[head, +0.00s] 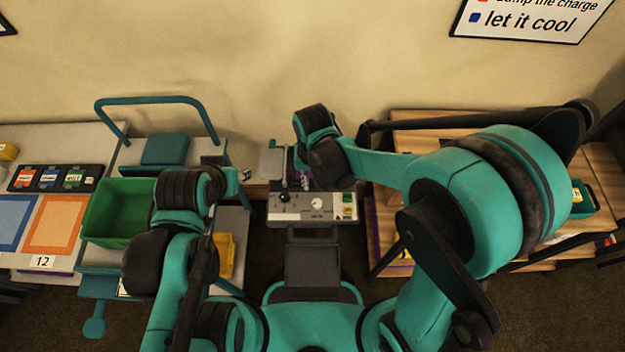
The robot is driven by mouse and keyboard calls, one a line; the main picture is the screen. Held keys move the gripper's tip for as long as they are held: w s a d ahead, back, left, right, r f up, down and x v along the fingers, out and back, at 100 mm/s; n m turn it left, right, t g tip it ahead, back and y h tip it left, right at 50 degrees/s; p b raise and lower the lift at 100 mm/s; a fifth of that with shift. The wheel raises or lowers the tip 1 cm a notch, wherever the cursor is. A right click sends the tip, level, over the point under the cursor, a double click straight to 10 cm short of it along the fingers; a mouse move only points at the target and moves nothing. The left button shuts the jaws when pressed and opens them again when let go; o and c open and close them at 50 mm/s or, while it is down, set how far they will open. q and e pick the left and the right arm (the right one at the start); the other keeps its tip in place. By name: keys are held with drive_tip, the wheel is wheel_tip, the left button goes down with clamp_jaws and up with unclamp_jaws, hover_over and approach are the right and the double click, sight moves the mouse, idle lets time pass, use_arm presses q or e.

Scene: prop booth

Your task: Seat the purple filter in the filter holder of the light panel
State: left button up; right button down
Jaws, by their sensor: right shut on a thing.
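My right gripper (301,181) reaches down over the back of a grey panel unit (313,207) with a dial, a knob and small coloured buttons. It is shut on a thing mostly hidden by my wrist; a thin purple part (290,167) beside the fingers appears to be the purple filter. The filter holder is not clearly visible, and I cannot tell whether the filter touches it. My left gripper (238,178) is near the side cart, left of the panel unit, small and partly hidden; its jaws cannot be made out.
A green bin (117,212) and a teal-handled cart (165,148) stand at left. A table (60,226) with orange and blue mats and a dark labelled tray (56,178) lies farther left. A yellow bin (225,256) sits lower. Wooden shelving (425,122) stands right, behind my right arm.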

drive_tip(key=shift+f, duration=0.3)
drive_tip(key=c, duration=1.4)
unclamp_jaws()
drive_tip(key=shift+r, duration=0.1)
wheel_tip(320, 180, up, 12)
drive_tip(key=shift+d, duration=0.1)
drive_tip(key=s+d+f+t+b, duration=0.2)
drive_tip(key=d+f+t+b, duration=0.1)
drive_tip(key=d, duration=0.5)
drive_tip(key=s+d+f+t+b, duration=0.3)
drive_tip(key=d+f+t+b, duration=0.1)
drive_tip(key=d+b, duration=0.3)
drive_tip(key=d+f, duration=0.1)
drive_tip(key=d, duration=0.1)
drive_tip(key=shift+s+d, duration=0.2)
drive_tip(key=shift+d, duration=0.1)
